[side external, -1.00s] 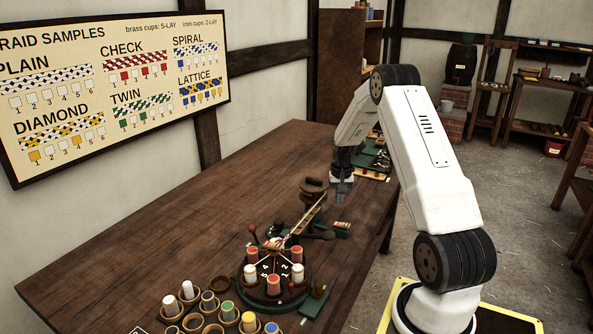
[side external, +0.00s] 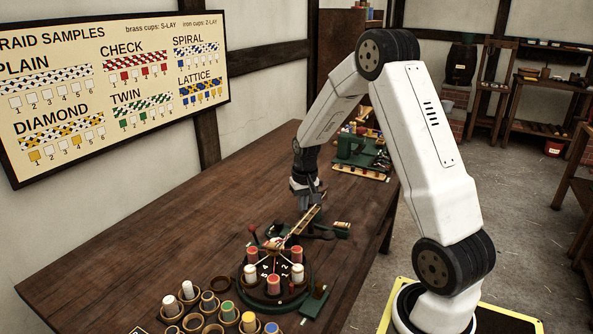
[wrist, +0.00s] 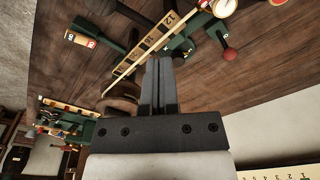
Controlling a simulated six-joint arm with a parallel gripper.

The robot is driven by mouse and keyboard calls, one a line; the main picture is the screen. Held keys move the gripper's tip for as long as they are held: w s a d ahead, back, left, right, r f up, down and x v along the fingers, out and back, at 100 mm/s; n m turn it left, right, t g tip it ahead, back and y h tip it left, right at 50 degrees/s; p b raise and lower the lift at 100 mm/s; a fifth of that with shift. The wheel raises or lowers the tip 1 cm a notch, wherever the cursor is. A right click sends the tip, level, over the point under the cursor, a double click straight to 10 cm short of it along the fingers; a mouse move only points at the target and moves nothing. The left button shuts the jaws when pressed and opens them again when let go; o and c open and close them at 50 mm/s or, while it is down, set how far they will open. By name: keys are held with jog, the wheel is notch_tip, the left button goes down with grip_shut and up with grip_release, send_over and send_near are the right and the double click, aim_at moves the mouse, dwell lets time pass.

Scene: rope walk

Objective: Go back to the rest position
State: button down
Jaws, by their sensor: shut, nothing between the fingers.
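My gripper (side external: 308,203) is in the air over the middle of the wooden table, above the far end of the braiding stand. In the wrist view its two dark fingers (wrist: 158,72) are side by side, closed and empty. A wooden numbered ruler (wrist: 155,45) lies beyond the fingertips in that view; it also shows in the side view (side external: 302,223), sloping up from the braiding disc (side external: 272,285). The disc carries several red and white bobbins. A round brown wooden piece (wrist: 122,98) sits left of the fingers in the wrist view and is partly hidden by them.
Several cups with coloured bobbins (side external: 228,311) stand at the table's near edge. A green stand with small parts (side external: 358,150) is at the far end. The left part of the table (side external: 150,235) is bare. A sample board (side external: 110,90) hangs on the wall.

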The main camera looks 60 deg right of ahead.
jog(key=s+a+r+n+t, duration=0.1)
jog(key=s+a+n, duration=0.3)
jog(key=a, duration=0.8)
jog(key=s+a+r+n, duration=0.2)
jog(key=s+a, duration=0.3)
jog(key=a, duration=0.7)
jog(key=shift+a+r+n+t+y, duration=0.3)
jog(key=shift+a+n+t, duration=0.1)
jog(key=shift+n, duration=0.5)
